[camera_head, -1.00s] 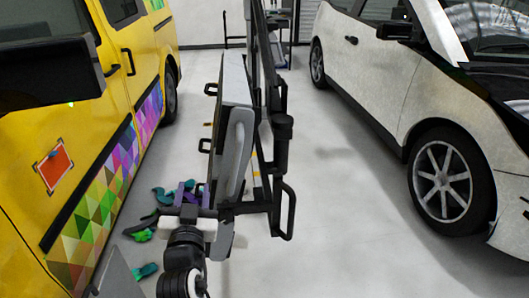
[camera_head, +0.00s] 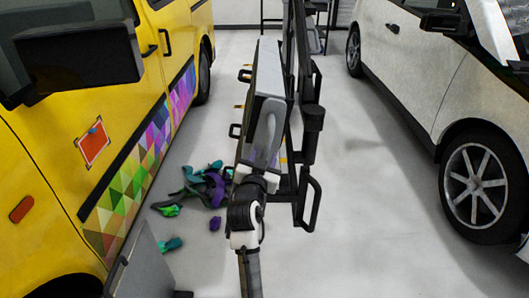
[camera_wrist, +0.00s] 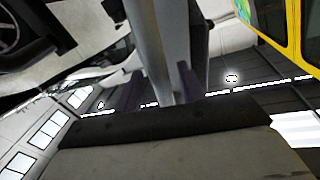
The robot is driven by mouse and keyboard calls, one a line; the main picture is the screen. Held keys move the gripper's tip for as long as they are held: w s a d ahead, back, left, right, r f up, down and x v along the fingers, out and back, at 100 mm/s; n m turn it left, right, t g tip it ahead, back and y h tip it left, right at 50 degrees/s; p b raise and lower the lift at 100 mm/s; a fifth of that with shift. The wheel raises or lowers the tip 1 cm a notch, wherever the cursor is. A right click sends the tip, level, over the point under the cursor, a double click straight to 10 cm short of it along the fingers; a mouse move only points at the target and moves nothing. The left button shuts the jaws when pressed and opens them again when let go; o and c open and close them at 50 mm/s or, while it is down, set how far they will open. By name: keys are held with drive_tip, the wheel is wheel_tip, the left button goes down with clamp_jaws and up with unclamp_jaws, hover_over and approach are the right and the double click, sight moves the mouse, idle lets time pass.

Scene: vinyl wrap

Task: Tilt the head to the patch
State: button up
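The patch (camera_head: 94,143) is an orange-red square with a thin pale and dark outline on the yellow van's side, left of the middle in the head view. It is wholly visible and looks slightly tilted. It does not show in the wrist view. In the wrist view the two dark purple fingers of my gripper (camera_wrist: 161,88) stand apart, with a grey bar visible between them. I see no object clearly held. In the head view my arm runs up from the bottom middle, right of the patch and apart from it; its fingertips are not clear there.
The yellow van (camera_head: 55,130) fills the left, with a coloured triangle pattern (camera_head: 135,178) along its side. Crumpled purple, green and teal scraps (camera_head: 205,187) lie on the floor beside it. A white car (camera_head: 420,75) stands at the right.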

drive_tip(key=shift+w+d, duration=0.1)
drive_tip(key=shift+w, duration=0.45)
clamp_jaws()
drive_tip(key=a+n+b, duration=0.1)
drive_tip(key=a, duration=0.1)
drive_tip(key=a+n, duration=0.2)
drive_tip(key=a, duration=0.1)
drive_tip(key=shift+a+r+t+b, duration=0.2)
drive_tip(key=shift+a+t+b, duration=0.1)
drive_tip(key=shift+b, duration=0.05)
unclamp_jaws()
drive_tip(key=shift+d, duration=0.1)
